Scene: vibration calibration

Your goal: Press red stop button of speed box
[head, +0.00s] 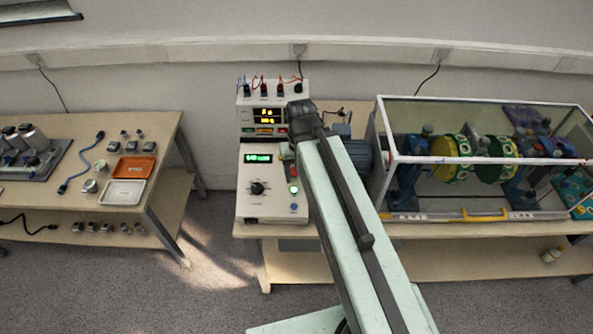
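The speed box (267,209) is the white box on the right-hand table, with a lit green display (258,158) and a black knob (257,188). Down its right side are a small red part (294,171) that looks like the stop button, a lit green button (294,189) and a blue one (293,207). My arm reaches up from the bottom and covers the box's right edge. Its dark end is above the upper right of the box, close to the red part. My gripper's fingers cannot be made out, and contact with the button cannot be told.
Behind the speed box stands a white unit (247,118) with orange readouts and cables. To the right is a clear-walled case (480,158) with a rotor rig. The left table (165,130) holds an orange tray (133,167), a white tray (124,192) and small parts. Floor lies between the tables.

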